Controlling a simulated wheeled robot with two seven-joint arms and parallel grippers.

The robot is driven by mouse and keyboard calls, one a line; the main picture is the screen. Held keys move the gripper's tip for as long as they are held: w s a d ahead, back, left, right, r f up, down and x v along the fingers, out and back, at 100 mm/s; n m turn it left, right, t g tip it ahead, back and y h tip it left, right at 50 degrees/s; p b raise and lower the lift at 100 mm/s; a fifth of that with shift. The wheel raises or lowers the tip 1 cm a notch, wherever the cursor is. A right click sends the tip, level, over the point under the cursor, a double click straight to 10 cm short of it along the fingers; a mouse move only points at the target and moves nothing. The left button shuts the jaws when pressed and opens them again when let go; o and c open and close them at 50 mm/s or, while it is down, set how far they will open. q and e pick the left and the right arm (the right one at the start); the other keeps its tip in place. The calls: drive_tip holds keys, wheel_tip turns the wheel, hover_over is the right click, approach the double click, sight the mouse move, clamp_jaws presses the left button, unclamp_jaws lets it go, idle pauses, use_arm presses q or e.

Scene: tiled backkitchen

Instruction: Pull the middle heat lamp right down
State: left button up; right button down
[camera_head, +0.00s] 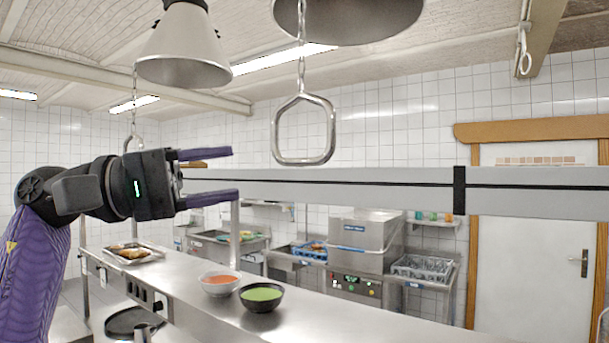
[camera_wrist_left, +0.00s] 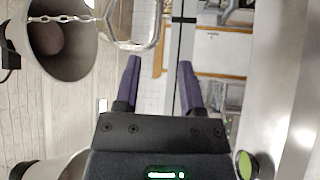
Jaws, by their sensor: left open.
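The middle heat lamp (camera_head: 350,18) hangs at the top of the head view, cut off by the edge. Its chain (camera_head: 301,50) carries a metal pull handle (camera_head: 331,130), a closed angular loop. The handle also shows at the top of the left wrist view (camera_wrist_left: 154,36), beyond the fingers, with a lamp (camera_wrist_left: 55,45) and chain (camera_wrist_left: 65,18) to its left. My left gripper (camera_head: 235,173) is open and empty, fingers pointing right. In the head view its tips are left of the handle, level with its lower part, apart from it. My right gripper is not in view.
Another lamp (camera_head: 185,55) hangs at left, above my left arm. Below, a steel counter (camera_head: 350,320) holds an orange-filled bowl (camera_head: 219,284), a green-filled bowl (camera_head: 261,297) and a food tray (camera_head: 148,256). A ring on a chain (camera_head: 523,62) hangs at right.

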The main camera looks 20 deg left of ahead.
sight(293, 163)
use_arm(q)
drive_tip(key=p+x, duration=0.1)
drive_tip(key=x, duration=0.1)
drive_tip(key=p+x, duration=0.1)
drive_tip(key=x, duration=0.2)
drive_tip(key=s+p+x, duration=0.1)
drive_tip(key=x, duration=0.2)
drive_tip(key=shift+w+d+r, duration=0.15)
drive_tip(key=shift+d+r, duration=0.1)
drive_tip(key=shift+d, duration=0.1)
drive_tip(key=shift+w+d+p, duration=0.2)
drive_tip(key=shift+w+p, duration=0.1)
drive_tip(key=shift+p, duration=0.1)
drive_tip(key=shift+s+d+f, duration=0.1)
drive_tip(key=shift+s+d, duration=0.15)
drive_tip(key=shift+w+a, duration=0.1)
drive_tip(key=shift+w, duration=0.1)
drive_tip(key=c, duration=0.6)
clamp_jaws()
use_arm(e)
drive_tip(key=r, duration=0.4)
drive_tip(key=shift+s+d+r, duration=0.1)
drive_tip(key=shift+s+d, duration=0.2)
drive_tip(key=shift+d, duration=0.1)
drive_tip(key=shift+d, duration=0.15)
